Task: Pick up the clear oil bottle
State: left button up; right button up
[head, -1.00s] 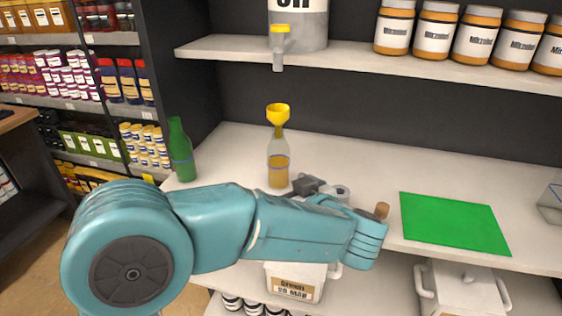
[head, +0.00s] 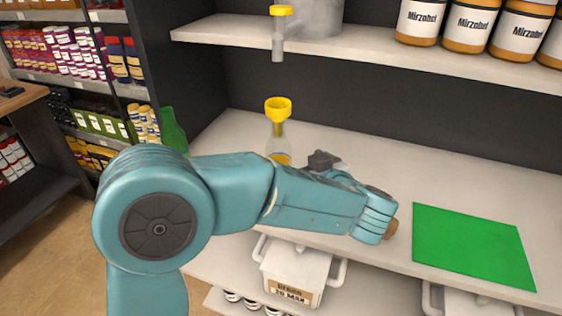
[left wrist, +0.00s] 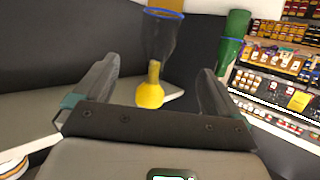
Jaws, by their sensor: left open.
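My left gripper (head: 322,160) is open, just right of the bottle. In the left wrist view the clear bottle (left wrist: 160,42) appears upside down, between the directions of the two spread fingers (left wrist: 160,70). The yellow funnel (left wrist: 150,94) appears close to the gripper's palm there. I cannot tell the exact gap to the bottle. My right gripper is out of view.
A green bottle (head: 173,130) stands at the counter's left end. A green mat (head: 472,245) lies on the right. A brown object (head: 391,229) shows beside my arm. The counter's back is clear.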

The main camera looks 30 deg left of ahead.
aim_at(283, 152)
pick_arm(q)
jog(key=x, duration=0.8)
jog(key=shift+s+f, duration=0.1)
jog(key=shift+s, duration=0.05)
jog(key=shift+w+a+f, duration=0.15)
jog(key=shift+w+a, duration=0.15)
jog(key=shift+a, duration=0.15)
jog(key=p+x, duration=0.1)
jog(key=x, duration=0.3)
jog(key=shift+w+a+f, duration=0.15)
jog(key=shift+w+a, duration=0.05)
jog(key=shift+a, duration=0.15)
jog(key=shift+w+a+f, duration=0.1)
jog(key=shift+w+a, duration=0.05)
jog(key=shift+w, duration=0.1)
jog(key=c, duration=1.3)
